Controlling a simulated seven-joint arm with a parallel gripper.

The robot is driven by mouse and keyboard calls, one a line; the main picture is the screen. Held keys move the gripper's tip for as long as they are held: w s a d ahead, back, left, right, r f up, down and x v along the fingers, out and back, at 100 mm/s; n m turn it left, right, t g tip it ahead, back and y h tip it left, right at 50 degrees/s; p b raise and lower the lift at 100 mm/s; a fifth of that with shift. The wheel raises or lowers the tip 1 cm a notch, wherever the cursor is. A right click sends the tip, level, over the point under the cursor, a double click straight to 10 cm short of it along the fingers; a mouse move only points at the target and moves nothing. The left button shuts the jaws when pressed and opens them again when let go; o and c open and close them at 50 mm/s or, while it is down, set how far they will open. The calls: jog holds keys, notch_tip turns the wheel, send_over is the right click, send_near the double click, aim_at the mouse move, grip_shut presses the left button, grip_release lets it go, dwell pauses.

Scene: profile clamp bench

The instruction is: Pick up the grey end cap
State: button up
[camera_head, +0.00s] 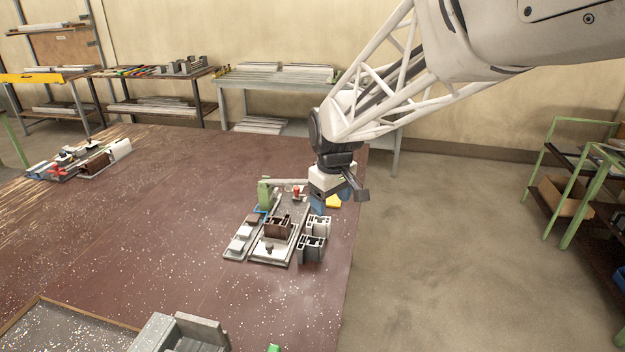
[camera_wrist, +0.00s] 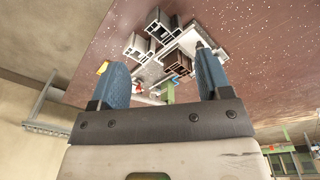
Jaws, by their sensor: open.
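My gripper (camera_head: 318,203) has blue fingers and hangs above the back right part of the clamp fixture. In the wrist view my gripper (camera_wrist: 163,62) is open, with a wide empty gap between its fingers. Small light grey pieces (camera_head: 243,232) sit on a narrow plate along the fixture's left side; one may be the grey end cap, but I cannot tell which. A brown profile piece (camera_head: 277,228) stands on the fixture plate (camera_head: 270,257). It also shows in the wrist view (camera_wrist: 179,62), beyond the fingers.
White profile pieces (camera_head: 312,248) stand at the fixture's right, near the table edge. A green clamp post (camera_head: 264,192) and a yellow item (camera_head: 333,201) are close to my gripper. Another fixture (camera_head: 85,160) is at the far left. The middle of the brown table (camera_head: 170,220) is clear.

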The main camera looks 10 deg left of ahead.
jog(key=w+a+f+n, duration=0.2)
jog(key=a+f, duration=0.1)
jog(key=a, duration=0.4)
jog(key=w+a+f+n, duration=0.1)
jog(key=w+a+f, duration=0.15)
jog(key=a, duration=0.35)
jog(key=n+g, duration=0.1)
jog(key=n, duration=0.3)
send_over(237, 244)
notch_tip(237, 244, down, 10)
jog(key=shift+s+r, duration=0.15)
jog(key=shift+r, duration=0.05)
jog(key=shift+f, duration=0.1)
jog(key=shift+f, duration=1.2)
jog(key=shift+f, duration=0.1)
jog(key=shift+f, duration=2.5)
jog(key=shift+c, duration=0.4)
